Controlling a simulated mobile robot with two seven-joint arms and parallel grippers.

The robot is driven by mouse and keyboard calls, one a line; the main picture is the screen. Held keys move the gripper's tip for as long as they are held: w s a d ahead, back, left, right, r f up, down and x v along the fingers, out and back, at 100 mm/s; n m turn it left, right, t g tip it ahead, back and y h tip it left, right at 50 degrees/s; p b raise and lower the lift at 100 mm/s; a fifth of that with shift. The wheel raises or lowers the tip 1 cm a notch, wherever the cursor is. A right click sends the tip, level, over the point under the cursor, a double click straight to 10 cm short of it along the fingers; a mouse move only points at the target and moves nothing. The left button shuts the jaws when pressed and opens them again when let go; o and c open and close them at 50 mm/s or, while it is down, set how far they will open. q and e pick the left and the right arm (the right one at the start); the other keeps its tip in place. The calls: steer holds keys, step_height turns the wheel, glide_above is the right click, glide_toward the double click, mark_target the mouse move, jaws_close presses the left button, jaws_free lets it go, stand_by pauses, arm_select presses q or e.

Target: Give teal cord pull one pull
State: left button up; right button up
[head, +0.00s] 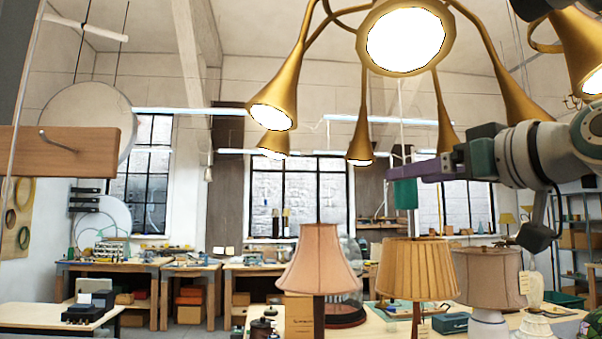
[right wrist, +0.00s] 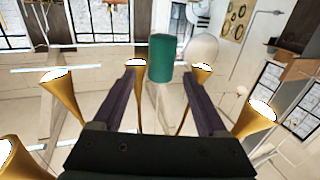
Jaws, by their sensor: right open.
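The teal cord pull (head: 405,195) is a small cylinder hanging upright on a thin pale cord below the brass chandelier (head: 358,146). My right gripper (head: 392,171) comes in from the right with its purple fingers level, overlapping the top of the pull in the head view. In the right wrist view the teal pull (right wrist: 162,57) shows centred between the two open fingers (right wrist: 162,88), near or just beyond their tips. I see no finger closed on it; exact depth is hard to tell. My left gripper is not in view.
Brass lamp arms with lit bulbs (head: 406,40) spread above and around my right gripper. Below stand a pink-shaded lamp (head: 319,262), a pleated tan lamp (head: 414,268) and a beige-shaded lamp (head: 488,277) on a table. A wooden beam (head: 75,152) juts in at left.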

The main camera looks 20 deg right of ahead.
steer(key=w+p, duration=0.1)
steer(key=w, duration=0.1)
steer(key=w+p, duration=0.1)
steer(key=w, duration=0.1)
steer(key=shift+w+a+r, duration=0.15)
steer(key=shift+w+a, duration=0.05)
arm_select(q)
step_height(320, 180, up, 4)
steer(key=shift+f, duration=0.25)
arm_select(e)
steer(key=shift+w+f, duration=0.2)
steer(key=shift+w, duration=0.55)
steer(key=shift+c, duration=0.2)
jaws_close()
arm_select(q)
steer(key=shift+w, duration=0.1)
